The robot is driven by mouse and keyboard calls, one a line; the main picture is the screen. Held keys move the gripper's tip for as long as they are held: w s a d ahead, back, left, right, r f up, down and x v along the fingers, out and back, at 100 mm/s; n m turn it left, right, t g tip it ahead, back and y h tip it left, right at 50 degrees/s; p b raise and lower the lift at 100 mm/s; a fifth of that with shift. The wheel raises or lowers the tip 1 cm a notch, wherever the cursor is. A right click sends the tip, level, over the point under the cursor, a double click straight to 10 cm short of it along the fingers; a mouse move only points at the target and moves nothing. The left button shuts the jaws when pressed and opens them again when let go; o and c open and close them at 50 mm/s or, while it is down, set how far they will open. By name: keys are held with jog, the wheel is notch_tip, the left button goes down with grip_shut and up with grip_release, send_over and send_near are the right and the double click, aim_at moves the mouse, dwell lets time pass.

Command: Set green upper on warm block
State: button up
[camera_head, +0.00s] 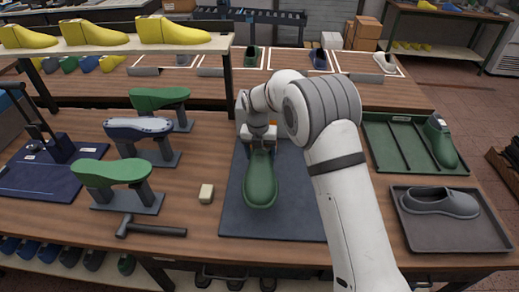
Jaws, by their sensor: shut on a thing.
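A dark green shoe-shaped piece (260,182), which looks like the green upper, is in my gripper (259,143). My gripper points down and is shut on its far end, and its toe points toward the near edge. It is above or on a dark grey mat (235,212); I cannot tell if it touches anything below. A grey unit with a small orange spot (274,122) stands behind the gripper, partly hidden; I cannot tell whether it is the warm block. Another dark green upper (441,142) lies in the green ribbed tray (385,127) at right.
A grey upper (440,202) lies in a grey tray (455,237) at right. Yellow lasts (170,31) line a raised shelf behind.

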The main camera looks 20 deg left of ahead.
jog(key=shift+s+a+f+b, duration=0.1)
jog(key=shift+f+b, duration=0.15)
jog(key=shift+f, duration=0.3)
jog(key=shift+s+a+f+b, duration=0.1)
jog(key=shift+f+b, duration=0.1)
jog(key=shift+f, duration=0.35)
jog(key=shift+w+d+f+b, duration=0.1)
jog(key=shift+f+b, duration=0.8)
jog(key=shift+f, duration=0.5)
jog(key=shift+w+f+b, duration=0.1)
jog(key=shift+f+b, duration=0.75)
jog(key=shift+f, duration=0.55)
jog(key=shift+f, duration=0.2)
jog(key=o, duration=1.1)
jog(key=r+b, duration=0.1)
jog(key=r, duration=0.7)
jog(key=shift+s+a+b, duration=0.1)
jog(key=shift+a+b, duration=0.1)
jog(key=shift+b, duration=0.2)
